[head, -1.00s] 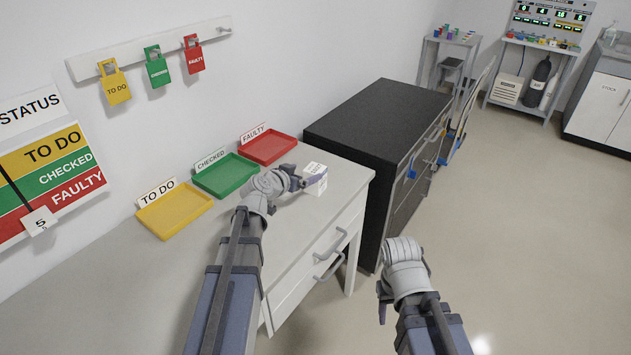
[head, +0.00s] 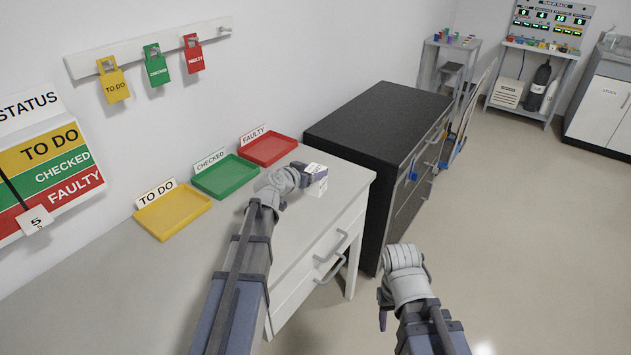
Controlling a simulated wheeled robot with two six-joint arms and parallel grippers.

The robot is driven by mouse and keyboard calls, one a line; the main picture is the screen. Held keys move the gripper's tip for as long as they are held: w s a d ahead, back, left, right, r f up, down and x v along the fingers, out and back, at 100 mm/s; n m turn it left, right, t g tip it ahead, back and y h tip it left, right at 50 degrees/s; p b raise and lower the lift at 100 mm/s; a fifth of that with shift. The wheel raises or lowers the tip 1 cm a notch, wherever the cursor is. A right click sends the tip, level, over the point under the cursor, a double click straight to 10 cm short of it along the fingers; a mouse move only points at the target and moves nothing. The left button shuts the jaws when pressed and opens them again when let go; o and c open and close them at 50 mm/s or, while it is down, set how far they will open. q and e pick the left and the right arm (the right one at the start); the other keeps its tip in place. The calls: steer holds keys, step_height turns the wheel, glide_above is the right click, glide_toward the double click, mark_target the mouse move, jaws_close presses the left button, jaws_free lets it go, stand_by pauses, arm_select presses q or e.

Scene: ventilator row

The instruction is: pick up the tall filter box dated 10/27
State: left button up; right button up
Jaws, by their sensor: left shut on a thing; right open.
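A small white box (head: 318,187) with dark print on top is at the right end of the white counter, near its front edge. The print is too small to read, so I cannot tell its date. My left gripper (head: 309,174) is shut on the white box, its fingers at the box's upper part and partly covering it. I cannot tell whether the box touches the counter. My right gripper (head: 383,310) is open and empty, low over the floor to the right of the counter.
Yellow TO DO (head: 172,213), green CHECKED (head: 226,177) and red FAULTY (head: 268,149) trays stand empty along the wall. A black-topped cabinet (head: 380,112) adjoins the counter's right end. The counter (head: 120,290) is bare at the front left. Open floor lies right.

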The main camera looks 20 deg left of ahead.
arm_select(q)
jaws_close()
stand_by(0.5)
step_height(320, 180, up, 10)
steer(key=p, duration=1)
